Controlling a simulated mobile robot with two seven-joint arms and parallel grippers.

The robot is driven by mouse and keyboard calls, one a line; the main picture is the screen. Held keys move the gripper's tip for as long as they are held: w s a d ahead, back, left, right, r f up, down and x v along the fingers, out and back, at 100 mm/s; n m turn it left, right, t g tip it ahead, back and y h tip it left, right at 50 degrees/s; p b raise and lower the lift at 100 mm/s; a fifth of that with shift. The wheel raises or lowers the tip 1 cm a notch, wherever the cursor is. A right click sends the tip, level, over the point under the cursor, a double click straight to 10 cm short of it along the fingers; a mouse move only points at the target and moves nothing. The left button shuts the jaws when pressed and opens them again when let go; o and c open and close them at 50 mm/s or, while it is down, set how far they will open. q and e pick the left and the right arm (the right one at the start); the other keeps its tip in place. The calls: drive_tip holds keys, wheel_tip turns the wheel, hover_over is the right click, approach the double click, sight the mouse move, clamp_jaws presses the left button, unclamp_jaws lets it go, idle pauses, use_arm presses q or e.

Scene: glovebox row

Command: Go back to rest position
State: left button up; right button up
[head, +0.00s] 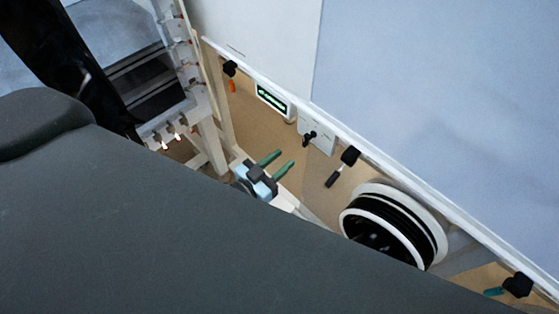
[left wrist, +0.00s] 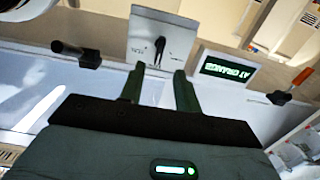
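My left gripper (head: 283,160) shows in the head view near the glovebox front, below a plate with a black switch (head: 310,137). Its two green fingers are apart with nothing between them. The left wrist view also shows the left gripper (left wrist: 158,72) open and empty, its fingers pointing toward the switch plate (left wrist: 160,33). I cannot tell the exact gap to the plate, but no contact shows. My right gripper is not in view. A large dark grey shape, which seems to be part of my own body, hides much of the lower head view.
The glovebox front has a round port (head: 433,217) with black rings and a white rim, right of the left gripper. A green-lit display (head: 272,98) and several black latches (head: 349,156) line it; one has an orange handle (left wrist: 301,76). A white frame (head: 208,132) stands left.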

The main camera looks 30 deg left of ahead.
use_arm(q)
drive_tip(key=shift+s, duration=0.1)
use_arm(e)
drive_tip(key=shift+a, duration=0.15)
